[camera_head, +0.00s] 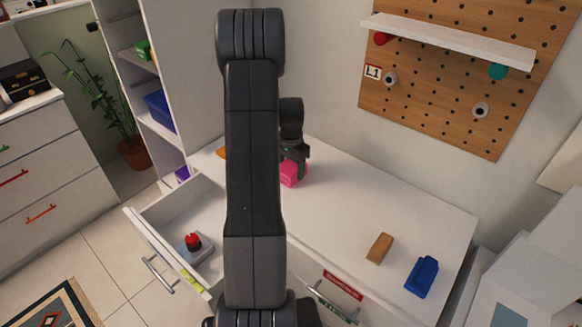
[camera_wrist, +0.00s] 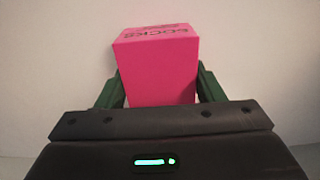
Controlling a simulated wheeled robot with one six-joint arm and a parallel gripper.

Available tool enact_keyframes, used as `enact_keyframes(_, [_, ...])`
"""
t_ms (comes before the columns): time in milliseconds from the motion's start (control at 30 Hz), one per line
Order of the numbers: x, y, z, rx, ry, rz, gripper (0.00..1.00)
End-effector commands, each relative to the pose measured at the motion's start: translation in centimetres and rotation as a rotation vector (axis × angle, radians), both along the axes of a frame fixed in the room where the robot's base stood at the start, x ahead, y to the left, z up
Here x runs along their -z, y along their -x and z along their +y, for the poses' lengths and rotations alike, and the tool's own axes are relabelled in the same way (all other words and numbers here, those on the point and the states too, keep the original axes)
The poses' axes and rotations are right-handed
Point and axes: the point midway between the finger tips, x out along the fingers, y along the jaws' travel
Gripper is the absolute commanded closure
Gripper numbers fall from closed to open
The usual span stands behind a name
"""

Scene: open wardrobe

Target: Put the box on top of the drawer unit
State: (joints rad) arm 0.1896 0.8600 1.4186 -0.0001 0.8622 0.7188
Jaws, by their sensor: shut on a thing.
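The box is bright pink with dark "SOCKS" lettering and shows in the wrist view (camera_wrist: 160,75). My gripper (camera_wrist: 160,92) is shut on it, with one green finger on each side. In the head view the pink box (camera_head: 291,176) is under my gripper (camera_head: 294,160), over the far part of the drawer unit's white top (camera_head: 345,200). I cannot tell whether the box touches that top. My arm hides the middle of the unit.
On the unit's top lie a tan block (camera_head: 380,248) and a blue object (camera_head: 422,276). An open drawer (camera_head: 150,225) at left holds a red-button device (camera_head: 193,242). A pegboard (camera_head: 440,110) with a shelf (camera_head: 450,42) hangs behind. The top's middle right is clear.

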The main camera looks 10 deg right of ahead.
Motion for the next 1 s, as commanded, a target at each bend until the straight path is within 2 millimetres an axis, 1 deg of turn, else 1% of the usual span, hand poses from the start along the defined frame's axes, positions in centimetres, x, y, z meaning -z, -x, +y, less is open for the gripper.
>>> enact_keyframes(33, [0.3,0.0,0.0,0.000,0.000,0.000,0.37])
enact_keyframes(133, [0.1,0.0,0.0,0.000,0.000,0.000,0.17])
enact_keyframes(433, [0.0,0.0,0.0,0.000,0.000,0.000,0.17])
enact_keyframes(567, [-0.9,-0.1,0.0,0.000,0.000,-0.003,0.17])
enact_keyframes(667, [-2.6,-0.1,0.0,0.000,0.001,-0.005,0.17])
enact_keyframes(900, [-7.9,-0.1,0.0,0.000,0.001,-0.005,0.17])
enact_keyframes(1000, [-9.7,-0.1,0.0,0.000,0.001,-0.004,0.17])
